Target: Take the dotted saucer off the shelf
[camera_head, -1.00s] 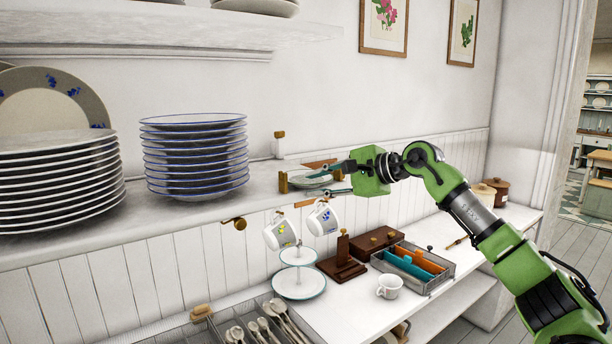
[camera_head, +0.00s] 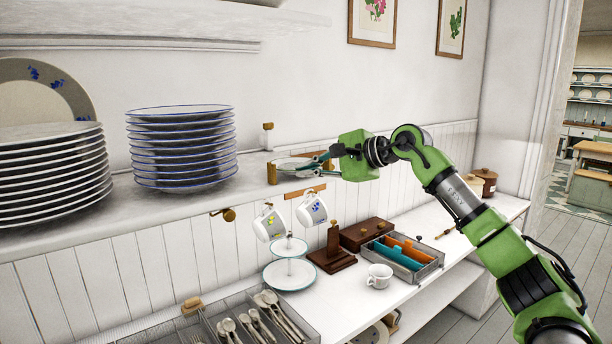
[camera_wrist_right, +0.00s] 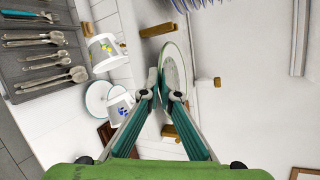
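The pale saucer (camera_head: 291,163) is at the right part of the upper shelf (camera_head: 110,208) in the head view. In the right wrist view the saucer (camera_wrist_right: 172,60) shows nearly edge-on with a greenish rim; its dots are too small to make out. My right gripper (camera_head: 318,164) reaches in from the right. Its teal fingers (camera_wrist_right: 164,92) have closed on the saucer's near edge, one finger on each face. Whether the saucer still touches the shelf is hard to tell. My left gripper is not in view.
A stack of blue-rimmed plates (camera_head: 182,150) and a taller stack of plates (camera_head: 45,180) stand to the left on the shelf. Two mugs (camera_head: 312,210) hang below. A tiered stand (camera_head: 290,276), a cup (camera_head: 379,277) and a cutlery tray (camera_head: 408,262) are on the counter.

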